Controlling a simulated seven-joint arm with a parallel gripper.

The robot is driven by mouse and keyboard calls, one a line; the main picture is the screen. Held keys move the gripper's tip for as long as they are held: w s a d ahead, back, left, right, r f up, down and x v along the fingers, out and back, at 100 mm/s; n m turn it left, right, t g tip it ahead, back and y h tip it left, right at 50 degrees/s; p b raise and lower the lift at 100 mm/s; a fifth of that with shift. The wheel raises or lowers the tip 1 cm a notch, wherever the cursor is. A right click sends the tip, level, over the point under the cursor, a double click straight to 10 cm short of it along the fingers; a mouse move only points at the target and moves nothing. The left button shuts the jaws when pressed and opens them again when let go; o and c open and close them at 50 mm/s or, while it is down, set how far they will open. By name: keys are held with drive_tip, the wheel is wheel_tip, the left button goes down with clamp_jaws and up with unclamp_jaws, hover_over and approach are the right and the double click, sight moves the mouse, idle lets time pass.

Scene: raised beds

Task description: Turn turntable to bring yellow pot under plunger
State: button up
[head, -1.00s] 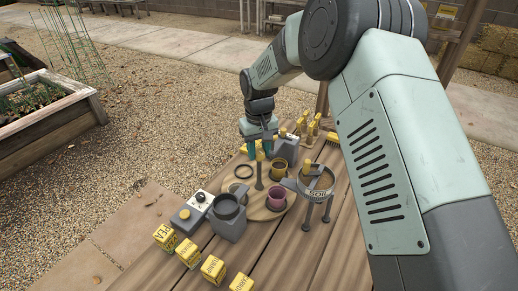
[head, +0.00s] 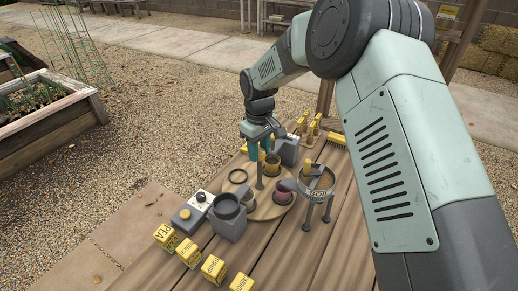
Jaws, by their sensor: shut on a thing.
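The round wooden turntable (head: 250,210) lies on the plank table. The yellow pot (head: 272,166) stands on its far side, just right of my gripper and in front of a grey device (head: 288,150). A dark pink pot (head: 284,193) stands at its right, beside the soil hopper. An upright grey-green post (head: 259,177) rises from the turntable. My gripper (head: 260,150) points down and is shut on the yellow top of this post, mostly hidden between its fingers. I cannot tell clearly which part is the plunger; the grey device is partly hidden by my gripper.
A soil hopper (head: 319,193) on thin legs stands close at the turntable's right. A grey box with a round opening (head: 229,219) and a dial unit (head: 200,200) stand at its front left. Yellow seed blocks (head: 188,252) line the near edge. A brush (head: 336,140) lies behind.

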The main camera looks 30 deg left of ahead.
drive_tip(key=shift+r, duration=0.1)
drive_tip(key=o, duration=1)
drive_tip(key=shift+o, duration=0.2)
wheel_tip(320, 180, up, 11)
